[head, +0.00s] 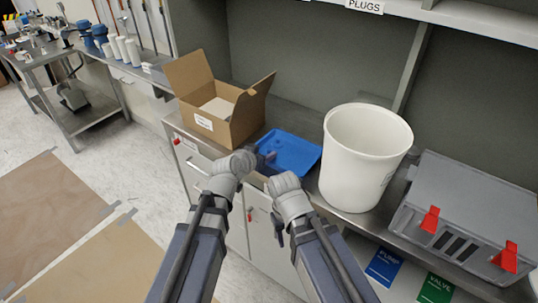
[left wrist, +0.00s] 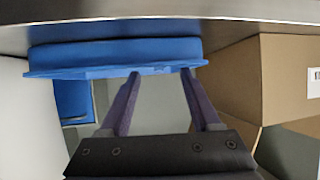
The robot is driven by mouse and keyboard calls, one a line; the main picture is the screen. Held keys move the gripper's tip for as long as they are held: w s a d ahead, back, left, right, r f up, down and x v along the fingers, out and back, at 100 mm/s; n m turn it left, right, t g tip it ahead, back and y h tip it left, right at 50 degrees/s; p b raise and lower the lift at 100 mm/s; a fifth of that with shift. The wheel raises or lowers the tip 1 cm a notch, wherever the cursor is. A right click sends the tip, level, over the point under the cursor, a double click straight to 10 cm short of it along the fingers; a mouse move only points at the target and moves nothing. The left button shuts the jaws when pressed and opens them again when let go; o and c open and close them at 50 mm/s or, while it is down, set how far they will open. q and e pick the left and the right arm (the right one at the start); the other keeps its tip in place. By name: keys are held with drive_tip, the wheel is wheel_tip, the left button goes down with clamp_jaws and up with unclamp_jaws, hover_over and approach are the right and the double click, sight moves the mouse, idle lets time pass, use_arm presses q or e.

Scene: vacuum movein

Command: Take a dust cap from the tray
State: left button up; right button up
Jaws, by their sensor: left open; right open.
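The blue tray (head: 296,154) lies on the metal counter between the cardboard box and the white bucket. It also shows in the left wrist view (left wrist: 110,54), seen edge-on beyond the fingers. No dust cap can be made out in either view; the tray's inside is partly covered in the head view and hidden by its rim in the wrist view. My left gripper (head: 266,159) is open and empty at the tray's left edge; its two spread fingers (left wrist: 160,76) point at the tray's rim. My right gripper (head: 279,232) is open and lower, in front of the cabinet.
An open cardboard box (head: 245,119) stands left of the tray. A tall white bucket (head: 352,170) stands right of it. A grey case (head: 465,215) with red latches is farther right. A shelf (head: 450,25) runs above the counter.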

sight(269, 150)
use_arm(q)
drive_tip(key=b+x, duration=0.2)
drive_tip(key=x, duration=0.3)
drive_tip(key=shift+w+f, duration=0.1)
drive_tip(key=shift+w, duration=0.05)
drive_tip(key=shift+s, duration=0.2)
clamp_jaws()
idle(0.3)
